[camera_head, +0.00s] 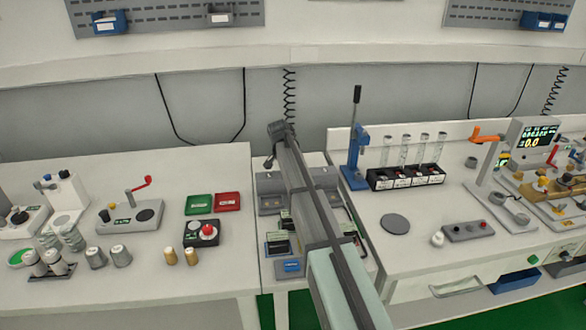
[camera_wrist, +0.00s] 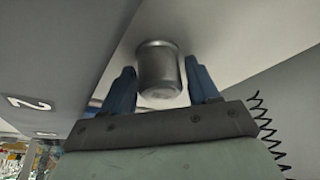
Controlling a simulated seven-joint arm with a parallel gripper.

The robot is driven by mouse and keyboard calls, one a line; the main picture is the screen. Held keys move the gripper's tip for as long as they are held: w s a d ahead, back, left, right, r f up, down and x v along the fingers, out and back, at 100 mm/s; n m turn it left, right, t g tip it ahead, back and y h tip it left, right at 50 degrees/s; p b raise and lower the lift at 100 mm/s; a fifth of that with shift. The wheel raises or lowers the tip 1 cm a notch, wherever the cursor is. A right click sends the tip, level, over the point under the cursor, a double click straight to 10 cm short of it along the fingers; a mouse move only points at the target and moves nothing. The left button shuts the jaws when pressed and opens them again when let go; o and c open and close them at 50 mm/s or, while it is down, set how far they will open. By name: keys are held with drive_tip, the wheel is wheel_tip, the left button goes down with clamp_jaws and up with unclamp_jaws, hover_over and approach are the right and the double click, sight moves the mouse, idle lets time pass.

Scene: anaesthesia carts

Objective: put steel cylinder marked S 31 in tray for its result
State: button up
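My gripper (camera_wrist: 161,72) has two blue fingers, one on each side of a plain steel cylinder (camera_wrist: 159,76) in the wrist view. The fingers appear closed against its sides, and the cylinder looks held clear of any surface. No marking is readable on it. In the head view my arm reaches up and away over the gap between the benches; the fingers and held cylinder cannot be made out. A green tray (camera_head: 198,204) and a red tray (camera_head: 227,202) lie side by side on the left bench. Their labels are too small to read.
A black box with a red button (camera_head: 206,231) stands before the trays. A red-levered device (camera_head: 136,212) is left of them. Steel cylinders (camera_head: 121,256) and brass cylinders (camera_head: 191,256) stand near the front edge. A blue press (camera_head: 355,150) and tube rack (camera_head: 406,177) stand right.

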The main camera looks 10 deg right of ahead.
drive_tip(key=shift+o, duration=1.4)
drive_tip(key=v, duration=1.2)
drive_tip(key=shift+r, duration=0.15)
